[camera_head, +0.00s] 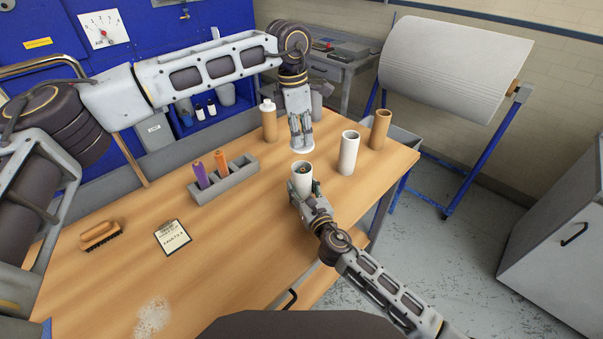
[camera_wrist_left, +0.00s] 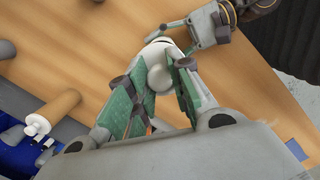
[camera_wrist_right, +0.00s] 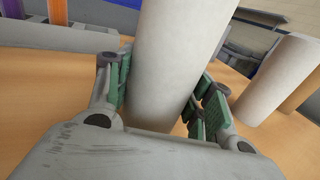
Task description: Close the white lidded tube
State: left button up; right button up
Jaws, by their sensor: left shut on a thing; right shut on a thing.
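The white tube (camera_head: 304,182) stands upright near the table's right front, its open dark top showing in the head view. My right gripper (camera_head: 300,195) is shut around its side; the tube's white wall (camera_wrist_right: 172,65) fills the middle of the right wrist view between the fingers. My left gripper (camera_head: 301,141) points down, shut on the white lid (camera_head: 302,150), which it holds above and slightly behind the tube's mouth, apart from it. In the left wrist view the lid's rounded knob (camera_wrist_left: 159,78) sits between the green finger pads.
Another white tube (camera_head: 348,153) and a brown tube (camera_head: 380,130) stand close on the right. A brown bottle (camera_head: 269,122) stands behind. A grey rack (camera_head: 225,182) holds purple and orange tubes. A brush (camera_head: 100,235) and clipboard (camera_head: 172,237) lie left.

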aim_at(301, 149)
pick_arm(q)
jog(key=shift+f, duration=2.3)
jog(key=shift+f, duration=0.1)
jog(key=shift+f, duration=0.8)
jog(key=shift+f, duration=0.7)
jog(key=o, duration=0.8)
jog(key=shift+r, duration=0.1)
jog(key=shift+s+a+r, duration=0.1)
jog(key=shift+a+r, duration=0.1)
jog(key=shift+r, duration=1.75)
jog(key=shift+w+a+r, duration=0.1)
jog(key=shift+a+r, duration=0.15)
jog(key=shift+r, duration=1.75)
jog(key=shift+s+a+r, duration=0.1)
jog(key=shift+a+r, duration=0.1)
jog(key=shift+r, duration=1.75)
